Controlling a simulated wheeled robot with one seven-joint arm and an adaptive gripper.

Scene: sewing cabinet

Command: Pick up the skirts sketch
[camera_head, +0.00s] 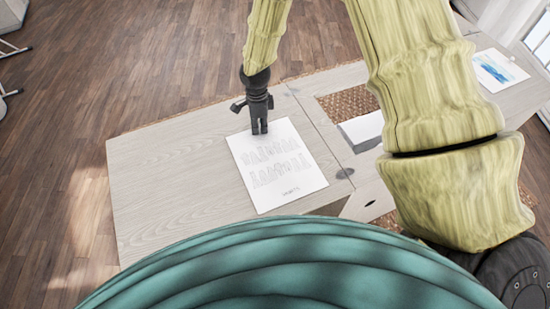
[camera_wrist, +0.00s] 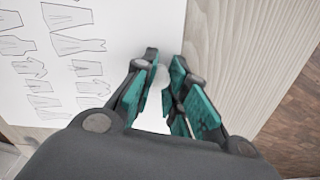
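The skirts sketch (camera_head: 279,195) is a white sheet with rows of grey garment outlines, lying flat on the pale wooden tabletop. It also shows at the upper left of the wrist view (camera_wrist: 110,20). My gripper (camera_head: 260,132) points down at the sheet's top edge in the head view. In the wrist view, its teal-padded fingers (camera_wrist: 165,82) stand a narrow gap apart over the sheet. A small pale rounded knob (camera_wrist: 162,76) shows between the fingertips. I cannot tell whether the pads touch it. My fingers hide part of the sheet's edge.
The tabletop (camera_head: 165,180) is bare left of the sketch. To the right are a woven brown opening (camera_head: 345,103), a white block-like item (camera_head: 362,129) and a grey round piece (camera_head: 345,173). A sheet with blue paint (camera_head: 495,70) lies farther right.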

